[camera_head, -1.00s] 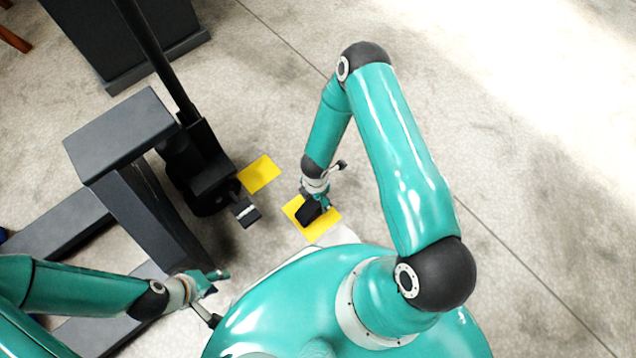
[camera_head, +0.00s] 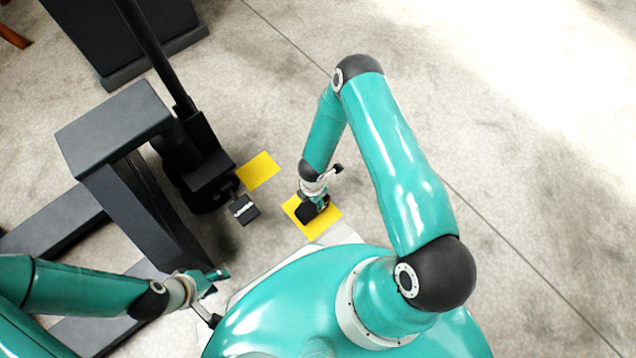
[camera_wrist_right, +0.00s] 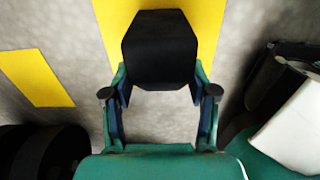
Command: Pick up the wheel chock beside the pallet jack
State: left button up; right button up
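The black wheel chock (camera_head: 307,212) sits on a yellow floor patch (camera_head: 327,220), to the right of the dark pallet jack (camera_head: 112,125). My right gripper (camera_head: 318,203) is down at the chock. In the right wrist view the chock (camera_wrist_right: 160,45) lies between the spread fingertips of my right gripper (camera_wrist_right: 160,85), one on each side. I cannot tell whether they touch it. In the head view the gripper hides part of the chock. My left gripper (camera_head: 220,296) is open and empty near the pallet jack's fork.
A small dark block with a white stripe (camera_head: 244,210) is at the pallet jack's right side. A second yellow patch (camera_head: 258,171) lies bare beside it. A dark cabinet-like box (camera_head: 130,40) stands at the back left. The concrete floor to the right is clear.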

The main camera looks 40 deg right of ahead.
jog(key=shift+w, duration=0.1)
grip_shut()
